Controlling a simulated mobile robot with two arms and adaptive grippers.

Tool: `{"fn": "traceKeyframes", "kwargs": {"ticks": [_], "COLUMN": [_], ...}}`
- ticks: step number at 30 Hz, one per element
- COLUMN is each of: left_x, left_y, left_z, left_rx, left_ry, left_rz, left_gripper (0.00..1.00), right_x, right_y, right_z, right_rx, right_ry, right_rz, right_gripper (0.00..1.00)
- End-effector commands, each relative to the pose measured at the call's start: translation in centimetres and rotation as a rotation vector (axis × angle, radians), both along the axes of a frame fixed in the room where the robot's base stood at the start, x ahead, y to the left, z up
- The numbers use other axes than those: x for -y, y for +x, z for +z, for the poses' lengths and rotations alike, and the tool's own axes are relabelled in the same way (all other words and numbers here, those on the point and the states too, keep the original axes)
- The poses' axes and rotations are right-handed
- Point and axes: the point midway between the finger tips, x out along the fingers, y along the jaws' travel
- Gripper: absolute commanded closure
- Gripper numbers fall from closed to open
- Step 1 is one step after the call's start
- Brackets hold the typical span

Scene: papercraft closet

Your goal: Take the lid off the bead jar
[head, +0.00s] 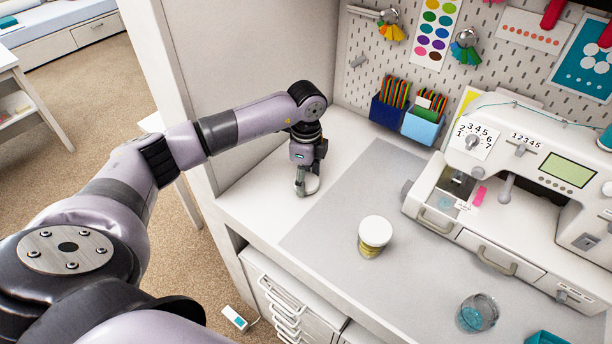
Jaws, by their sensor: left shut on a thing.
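A small jar (372,250) with yellowish contents stands upright on the grey mat. A round white lid (376,230) covers its top. My left gripper (305,186) points down at the back left of the worktop, to the left of this jar and apart from it. It is shut on a small pale round thing (312,184), partly hidden by the fingers. I cannot tell what this thing is or whether it touches the worktop. A clear glass jar (486,306) with teal contents stands at the front right; no lid shows on it. My right gripper is not in view.
A white sewing machine (519,160) fills the right rear. Blue holders (422,127) with coloured strips stand by the pegboard (501,57). A teal container (546,338) sits at the lower right edge. The grey mat (345,195) is clear between gripper and lidded jar.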

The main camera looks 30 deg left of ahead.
Motion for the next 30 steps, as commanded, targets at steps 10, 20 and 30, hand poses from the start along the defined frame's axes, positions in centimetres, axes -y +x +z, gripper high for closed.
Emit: {"fn": "traceKeyframes", "kwargs": {"ticks": [10, 20, 30], "left_x": [-0.04, -0.03, -0.03], "left_y": [0.0, 0.0, 0.0], "left_z": [-0.98, -1.25, -1.24], "left_rx": [0.001, 0.001, 0.001], "left_ry": [0.001, 0.001, 0.001], "left_rz": [-0.001, -0.001, 0.0], "left_gripper": [0.8, 0.35, 0.27], "right_x": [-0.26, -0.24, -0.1], "right_y": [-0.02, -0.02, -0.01], "right_z": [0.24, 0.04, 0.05], "right_rx": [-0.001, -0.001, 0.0], "right_ry": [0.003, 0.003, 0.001], "right_rz": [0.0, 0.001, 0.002], "right_gripper": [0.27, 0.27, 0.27]}}
